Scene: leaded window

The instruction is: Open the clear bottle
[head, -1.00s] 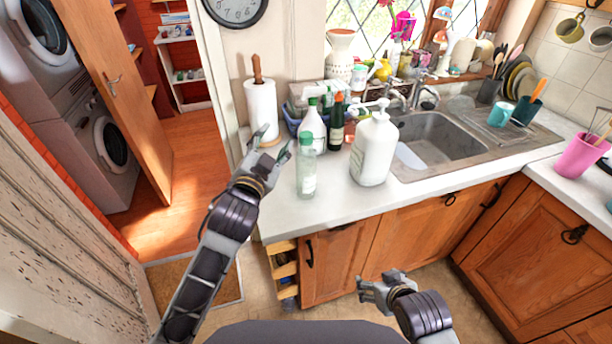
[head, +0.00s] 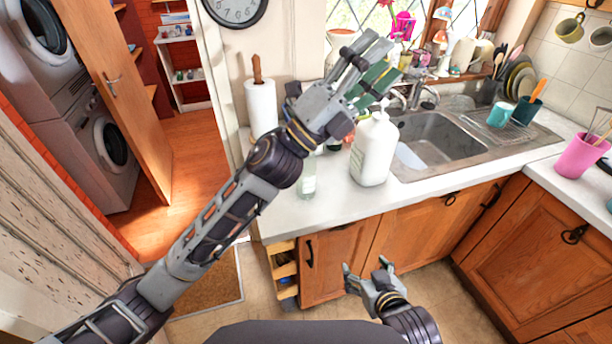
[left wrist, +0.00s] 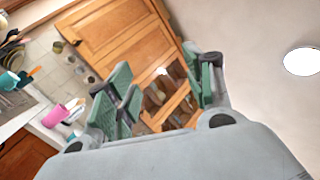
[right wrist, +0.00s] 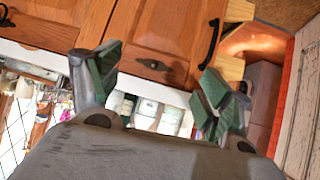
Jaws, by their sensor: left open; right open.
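The clear bottle (head: 308,183) stands on the white counter near its front left corner. In the head view my left forearm and gripper cover its upper part and cap; only its lower body shows. My left gripper (head: 374,66) is open and empty, raised above the counter beyond the bottle. In the left wrist view its spread fingers (left wrist: 160,82) have nothing between them. My right gripper (head: 366,268) is open and empty, low in front of the cabinet doors. The right wrist view also shows its fingers (right wrist: 152,78) apart.
A large white pump bottle (head: 373,152) stands right of the clear bottle. The paper towel roll (head: 261,106) is behind to the left. The sink (head: 436,140) lies to the right. The counter's front strip is bare. Cabinet doors (head: 338,262) are below it.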

